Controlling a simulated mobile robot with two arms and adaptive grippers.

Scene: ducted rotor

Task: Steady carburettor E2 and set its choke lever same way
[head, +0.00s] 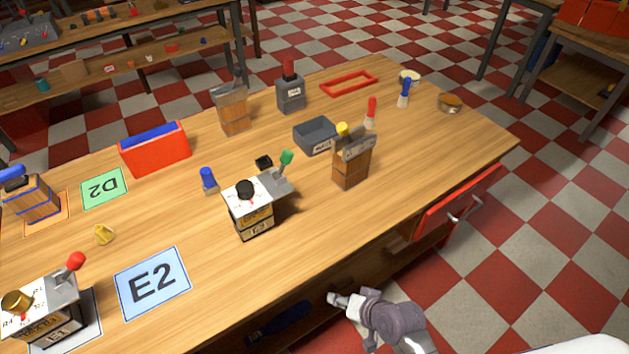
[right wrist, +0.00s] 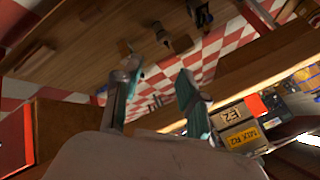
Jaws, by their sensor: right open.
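A carburettor (head: 252,222) stands upright near the middle of the table, with a white dial top, a black knob and a grey plate. Its choke lever (head: 285,160) has a green tip and leans to the upper right. A unit with an E2 label (right wrist: 240,112) and a yellow plate shows in the right wrist view. The blue E2 mat (head: 130,297) lies bare at the front left. My right gripper (head: 338,299) is off the table's front edge, apart from the carburettor; its two fingers are spread and empty in the right wrist view (right wrist: 158,78). My left gripper is out of view.
Another unit (head: 58,322) with a red-tipped lever stands at the lower left. A wooden block unit (head: 351,167) stands right of the carburettor; a grey bin (head: 317,136) is behind. A red drawer (head: 458,203) sticks out at the front right. Bare tabletop lies near the front edge.

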